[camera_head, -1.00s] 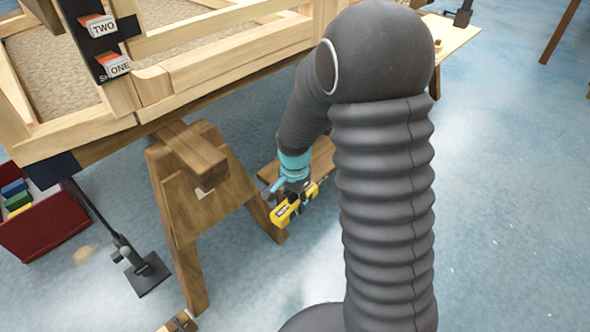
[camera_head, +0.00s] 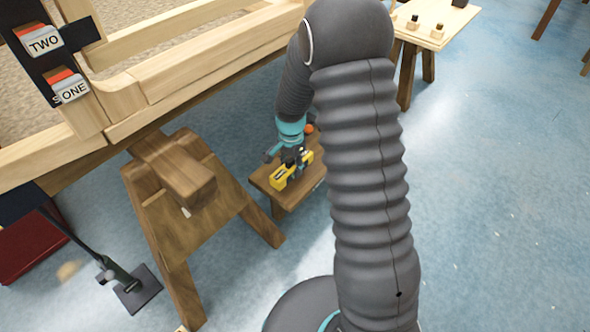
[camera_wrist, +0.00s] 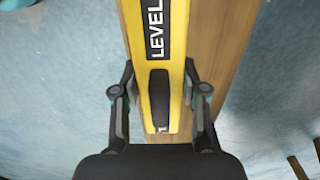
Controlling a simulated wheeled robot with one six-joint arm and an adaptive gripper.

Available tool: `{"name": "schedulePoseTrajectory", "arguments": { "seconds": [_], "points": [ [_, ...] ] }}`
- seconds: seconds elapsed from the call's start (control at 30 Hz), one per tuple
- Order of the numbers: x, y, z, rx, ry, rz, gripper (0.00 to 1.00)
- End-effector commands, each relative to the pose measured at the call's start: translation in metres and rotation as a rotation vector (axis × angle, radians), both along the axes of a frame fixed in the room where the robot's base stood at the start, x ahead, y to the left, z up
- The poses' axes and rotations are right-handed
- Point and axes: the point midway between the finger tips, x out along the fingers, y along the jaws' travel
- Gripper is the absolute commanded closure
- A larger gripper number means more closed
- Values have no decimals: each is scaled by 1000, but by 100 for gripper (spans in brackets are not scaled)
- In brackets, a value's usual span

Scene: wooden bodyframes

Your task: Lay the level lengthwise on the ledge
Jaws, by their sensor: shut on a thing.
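The yellow level (camera_head: 281,179) is between the fingers of my gripper (camera_head: 293,160), with the word LEVEL on a black label. In the wrist view the level (camera_wrist: 176,65) runs away from me, and the fingers (camera_wrist: 160,88) press on its two long sides. A low brown wooden bench (camera_head: 268,182) lies below it. The wrist view shows the bench board (camera_wrist: 222,40) under and right of the level, running at a slight angle to it. I cannot tell whether they touch. The large wooden frame has a pale side rail (camera_head: 190,103); which part is the ledge is unclear.
A brown trestle (camera_head: 188,220) supports the frame at the left. Signs TWO (camera_head: 43,42) and ONE (camera_head: 72,90) hang on a dark board. A black-footed stand (camera_head: 137,290) and red box (camera_head: 30,245) are at lower left.

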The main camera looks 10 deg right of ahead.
Motion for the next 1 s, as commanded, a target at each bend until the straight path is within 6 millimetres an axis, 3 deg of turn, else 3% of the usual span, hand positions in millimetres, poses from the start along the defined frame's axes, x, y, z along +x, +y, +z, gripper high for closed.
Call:
{"name": "schedulePoseTrajectory", "arguments": {
  "seconds": [0.1,0.3,0.47,0.7,1.0],
  "points": [
    [18,-11,-13,0,0,-2,100],
    [32,-20,-22,0,-1,-3,100],
    [33,-21,-31,0,1,-3,100],
    [33,-21,-61,0,0,-4,100],
    [33,-21,-63,0,-1,-4,100]
  ]
}}
